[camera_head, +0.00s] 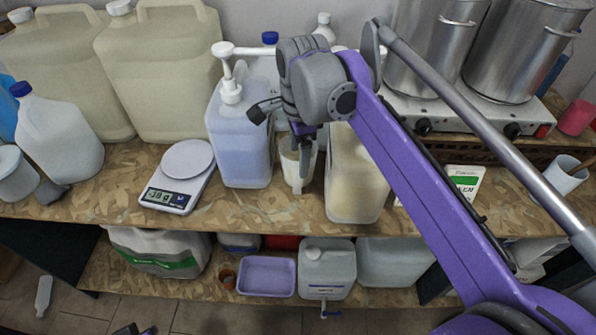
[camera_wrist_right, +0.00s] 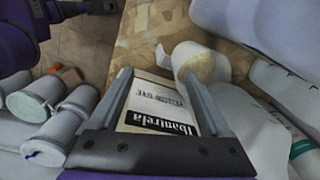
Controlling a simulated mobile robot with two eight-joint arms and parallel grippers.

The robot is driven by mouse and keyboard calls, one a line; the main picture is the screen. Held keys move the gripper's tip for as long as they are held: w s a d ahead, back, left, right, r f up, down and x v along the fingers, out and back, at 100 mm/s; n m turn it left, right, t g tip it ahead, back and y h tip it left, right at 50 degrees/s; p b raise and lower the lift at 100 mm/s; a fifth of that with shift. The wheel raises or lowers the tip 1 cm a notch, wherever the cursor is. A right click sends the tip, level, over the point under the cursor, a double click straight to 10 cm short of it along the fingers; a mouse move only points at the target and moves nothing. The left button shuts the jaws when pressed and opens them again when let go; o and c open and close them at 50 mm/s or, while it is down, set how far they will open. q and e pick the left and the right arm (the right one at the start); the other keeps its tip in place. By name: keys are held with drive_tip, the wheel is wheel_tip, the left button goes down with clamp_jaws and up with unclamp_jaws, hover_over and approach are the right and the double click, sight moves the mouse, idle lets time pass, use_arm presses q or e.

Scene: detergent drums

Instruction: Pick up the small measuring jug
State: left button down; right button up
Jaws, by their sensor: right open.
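The small measuring jug (camera_head: 290,172) is a whitish, open-topped jug standing on the wooden worktop, between a blue-tinted pump container and a cream open container. My right gripper (camera_head: 283,140) is over it and hides part of its rim. In the right wrist view the jug (camera_wrist_right: 207,62) shows beyond the right fingertip, with its handle towards the left; it is not between the fingers. The right gripper (camera_wrist_right: 158,78) is open, with a labelled surface (camera_wrist_right: 160,106) visible between its fingers. Only a small dark and purple part, perhaps my left gripper (camera_head: 135,330), shows at the bottom edge.
The pump container (camera_head: 240,140) and the cream container (camera_head: 355,180) stand close on either side of the jug. A kitchen scale (camera_head: 180,178) is at left, large jerrycans (camera_head: 160,80) behind. Steel pots (camera_head: 435,50) stand at right. The worktop's front strip is clear.

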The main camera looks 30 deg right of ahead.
sight(298, 168)
drive_tip(key=m, duration=0.1)
drive_tip(key=w+d+m, duration=0.1)
drive_tip(key=shift+d+r+m+g, duration=0.1)
drive_tip(key=shift+r+m+g, duration=0.2)
drive_tip(key=shift+r+m, duration=0.1)
drive_tip(key=shift+d+f+m, duration=0.1)
drive_tip(key=shift+f+m, duration=0.05)
drive_tip(key=shift+m, duration=0.15)
wheel_tip(298, 168, down, 5)
drive_tip(key=shift+b, duration=0.45)
drive_tip(key=f, duration=0.5)
drive_tip(key=shift+w+f, duration=0.1)
drive_tip(key=shift+w, duration=0.3)
clamp_jaws()
